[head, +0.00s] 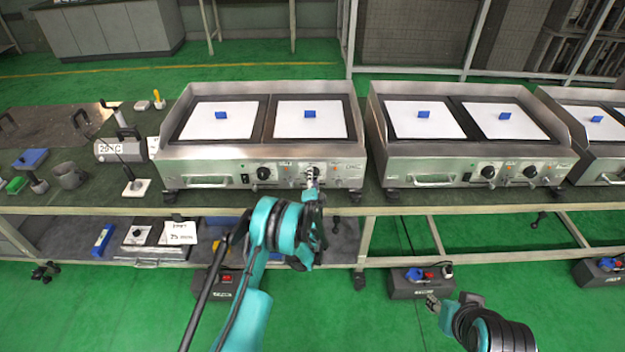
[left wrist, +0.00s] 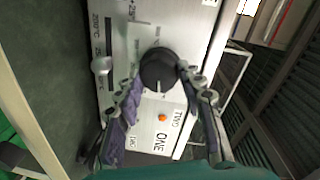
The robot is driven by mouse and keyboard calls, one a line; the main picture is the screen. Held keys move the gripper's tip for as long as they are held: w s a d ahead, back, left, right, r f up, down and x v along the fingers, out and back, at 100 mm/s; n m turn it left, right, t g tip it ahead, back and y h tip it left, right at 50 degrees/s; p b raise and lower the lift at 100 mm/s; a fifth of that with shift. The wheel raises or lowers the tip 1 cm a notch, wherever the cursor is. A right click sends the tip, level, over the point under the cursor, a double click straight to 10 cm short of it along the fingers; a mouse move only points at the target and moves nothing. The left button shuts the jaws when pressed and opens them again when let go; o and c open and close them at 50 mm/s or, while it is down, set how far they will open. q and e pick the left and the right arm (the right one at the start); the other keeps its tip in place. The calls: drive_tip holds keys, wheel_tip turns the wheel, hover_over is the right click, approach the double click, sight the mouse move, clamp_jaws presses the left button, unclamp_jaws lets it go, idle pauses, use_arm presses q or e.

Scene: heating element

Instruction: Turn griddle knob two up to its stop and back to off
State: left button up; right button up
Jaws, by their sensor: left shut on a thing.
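The left griddle (head: 262,135) stands on the bench with two black knobs on its front panel. Knob two, the right one, shows beside my fingers in the head view (head: 312,171) and large in the left wrist view (left wrist: 158,68). Its white pointer line points toward the bottom of the wrist picture. My left gripper (head: 313,183) is at this knob, with one finger on each side, closed on it. The fingers also show in the wrist view (left wrist: 160,80). Knob one (head: 263,173) is free. My right gripper (head: 432,302) is low at the right, away from the bench; its fingers are too small to read.
A second griddle (head: 470,140) stands to the right, and part of a third (head: 600,130) beyond it. An orange lamp (left wrist: 162,117) and a silver lever (left wrist: 102,66) are near the knob. Tools and a mug (head: 69,176) lie on the bench at left.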

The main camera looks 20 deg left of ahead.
use_arm(q)
drive_tip(key=m, duration=0.8)
drive_tip(key=m+y, duration=0.1)
drive_tip(key=m, duration=0.7)
drive_tip(key=m+t+y, duration=0.1)
drive_tip(key=m, duration=0.8)
drive_tip(key=shift+f, duration=0.25)
drive_tip(key=shift+m, duration=0.3)
drive_tip(key=o, duration=1.2)
drive_tip(key=shift+c, duration=0.2)
wheel_tip(320, 180, up, 10)
drive_tip(key=shift+f, duration=0.1)
